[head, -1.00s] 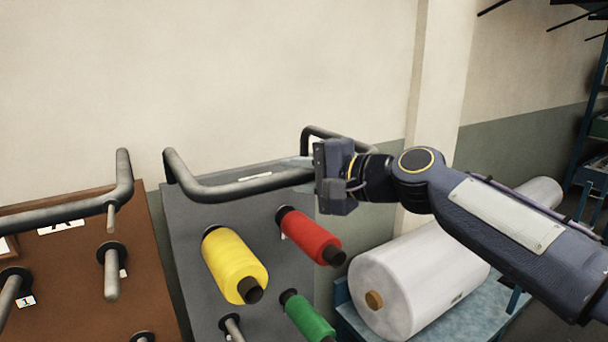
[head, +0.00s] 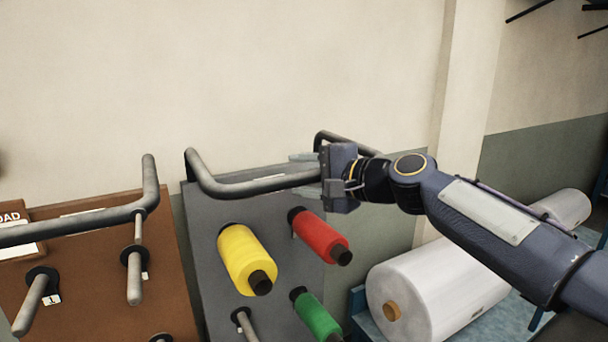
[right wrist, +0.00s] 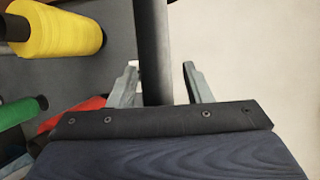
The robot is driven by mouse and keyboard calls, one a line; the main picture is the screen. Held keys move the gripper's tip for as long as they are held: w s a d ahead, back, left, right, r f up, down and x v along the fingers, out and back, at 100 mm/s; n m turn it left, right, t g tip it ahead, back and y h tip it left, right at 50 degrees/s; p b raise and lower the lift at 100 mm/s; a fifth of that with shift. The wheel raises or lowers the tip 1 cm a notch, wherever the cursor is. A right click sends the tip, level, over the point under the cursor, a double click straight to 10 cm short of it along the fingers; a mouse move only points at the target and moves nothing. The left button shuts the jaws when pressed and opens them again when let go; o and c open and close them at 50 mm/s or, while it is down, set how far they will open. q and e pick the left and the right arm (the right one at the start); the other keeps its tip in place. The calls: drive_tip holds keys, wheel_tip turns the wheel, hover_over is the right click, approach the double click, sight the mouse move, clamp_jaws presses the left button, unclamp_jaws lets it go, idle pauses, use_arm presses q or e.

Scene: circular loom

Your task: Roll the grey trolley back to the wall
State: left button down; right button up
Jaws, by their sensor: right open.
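The grey trolley (head: 280,250) has an upright grey panel with yellow, red and green spools on pegs and a dark bar handle (head: 240,188) along its top. It stands in front of the wall, which shows above and behind it. My right gripper (head: 304,174) is open at the right part of the handle, one finger above the bar and one below. In the right wrist view the handle bar (right wrist: 153,40) runs between the two spread fingers, nearer the left one. Whether a finger touches it I cannot tell. My left gripper is out of view.
A brown trolley (head: 95,290) with its own bar handle stands close on the left. On the right, a large white roll (head: 430,295) lies on a blue stand. A wall pillar (head: 465,90) rises behind it.

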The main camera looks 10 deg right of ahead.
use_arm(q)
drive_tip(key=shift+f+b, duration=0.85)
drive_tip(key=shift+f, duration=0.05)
use_arm(e)
drive_tip(key=v, duration=0.7)
drive_tip(key=shift+s+d, duration=0.25)
drive_tip(key=shift+r, duration=0.15)
